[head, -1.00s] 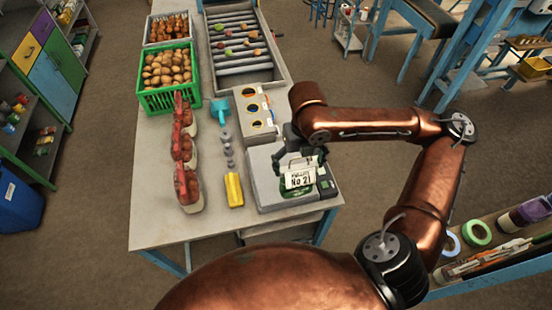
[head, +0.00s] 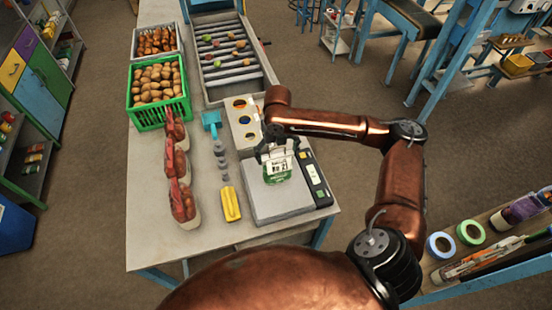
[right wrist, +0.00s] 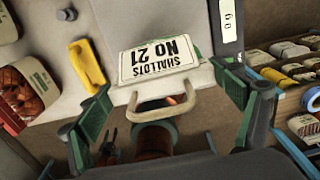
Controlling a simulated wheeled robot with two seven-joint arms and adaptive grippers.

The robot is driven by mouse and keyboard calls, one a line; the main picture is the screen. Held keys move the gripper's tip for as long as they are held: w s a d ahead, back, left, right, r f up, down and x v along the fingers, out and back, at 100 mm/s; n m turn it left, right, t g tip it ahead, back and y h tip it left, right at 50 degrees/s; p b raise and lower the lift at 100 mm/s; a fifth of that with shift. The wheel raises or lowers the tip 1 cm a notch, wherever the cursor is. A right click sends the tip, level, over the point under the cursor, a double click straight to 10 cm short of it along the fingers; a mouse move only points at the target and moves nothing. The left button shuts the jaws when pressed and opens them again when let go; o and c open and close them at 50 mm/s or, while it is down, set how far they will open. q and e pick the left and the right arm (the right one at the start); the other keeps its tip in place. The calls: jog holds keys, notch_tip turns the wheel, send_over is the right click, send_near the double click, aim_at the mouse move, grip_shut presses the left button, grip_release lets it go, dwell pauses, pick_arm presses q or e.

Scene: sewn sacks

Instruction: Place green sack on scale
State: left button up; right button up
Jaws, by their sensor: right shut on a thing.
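The green sack (head: 279,171) has a white label reading "SHALLOTS No 21" and is over the plate of the grey scale (head: 285,203), at its upper middle. My right gripper (head: 276,150) is above the sack and shut on it. In the right wrist view, the sack's label (right wrist: 158,62) and a beige loop handle (right wrist: 165,110) lie between the fingers. The scale's display (right wrist: 228,18) there seems to read 0 g. I cannot tell whether the sack's underside touches the plate. My left gripper is out of view.
A yellow object (head: 231,204) lies left of the scale, with grey weights (head: 221,163) and a blue scoop (head: 211,121) beyond. Several red sacks (head: 180,165) stand in a row at left. A box with round holes (head: 243,120) stands behind the scale.

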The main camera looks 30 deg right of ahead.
jog(key=shift+w+f, duration=0.25)
jog(key=shift+w, duration=0.05)
jog(key=shift+w+d+f, duration=0.1)
jog(key=shift+w+f, duration=0.25)
jog(key=shift+f, duration=0.05)
jog(key=shift+f+p, duration=0.7)
jog(key=shift+f, duration=0.8)
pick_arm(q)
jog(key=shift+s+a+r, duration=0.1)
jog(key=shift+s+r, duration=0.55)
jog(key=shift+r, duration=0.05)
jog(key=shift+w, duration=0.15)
pick_arm(e)
jog(key=shift+f, duration=0.1)
jog(key=o, duration=1.7)
jog(key=shift+f, duration=0.1)
jog(key=shift+o, duration=1.4)
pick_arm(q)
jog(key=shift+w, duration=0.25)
